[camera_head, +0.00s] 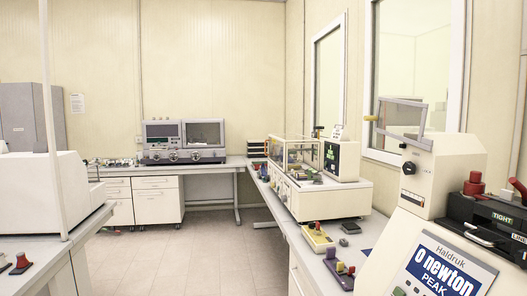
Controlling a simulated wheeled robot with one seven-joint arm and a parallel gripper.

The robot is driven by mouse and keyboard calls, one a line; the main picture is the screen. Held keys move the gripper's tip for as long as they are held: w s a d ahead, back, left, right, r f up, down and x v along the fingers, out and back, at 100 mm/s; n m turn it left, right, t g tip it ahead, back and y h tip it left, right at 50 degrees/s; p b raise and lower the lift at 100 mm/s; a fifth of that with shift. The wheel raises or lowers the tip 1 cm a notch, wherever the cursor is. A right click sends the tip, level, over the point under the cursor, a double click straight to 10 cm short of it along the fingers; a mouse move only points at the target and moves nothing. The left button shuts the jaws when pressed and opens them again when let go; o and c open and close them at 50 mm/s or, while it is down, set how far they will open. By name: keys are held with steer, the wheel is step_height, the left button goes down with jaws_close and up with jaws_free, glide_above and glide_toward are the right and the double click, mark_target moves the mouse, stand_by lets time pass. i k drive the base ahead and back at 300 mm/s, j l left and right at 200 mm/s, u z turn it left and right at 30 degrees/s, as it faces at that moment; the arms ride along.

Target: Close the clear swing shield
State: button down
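A clear swing shield (401,114) with a grey frame stands raised on top of the cream test machine (410,215) at the right. It leans at an angle, and a yellow handle (370,118) sticks out at its left side. A black knob (409,168) is on the machine's side below the shield. The machine's front panel (440,272) reads "Haldruk", "0 newton", "PEAK". My gripper is not in view.
A second cream machine with a clear box cover (290,152) stands farther back on the right bench. Small coloured fixtures (318,237) lie on the bench front. A black block with red knobs (490,205) is at the right edge. The floor (190,260) between the benches is clear.

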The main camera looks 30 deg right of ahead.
mark_target(424, 143)
steer(key=i+l+z, duration=0.15)
steer(key=i+z, duration=0.15)
steer(key=z, duration=0.15)
steer(key=i+z, duration=0.35)
steer(key=z, duration=0.15)
steer(key=i+j+z, duration=0.1)
steer(key=i+z, duration=0.2)
steer(key=z, duration=0.15)
steer(key=i+j+z, duration=0.2)
steer(key=z, duration=0.25)
steer(key=i+j+z, duration=0.35)
steer(key=z, duration=0.15)
steer(key=i+j+z, duration=0.2)
steer(key=j+z, duration=0.25)
steer(key=i+j+z, duration=0.1)
steer(key=j+z, duration=0.85)
steer(key=i+l, duration=0.05)
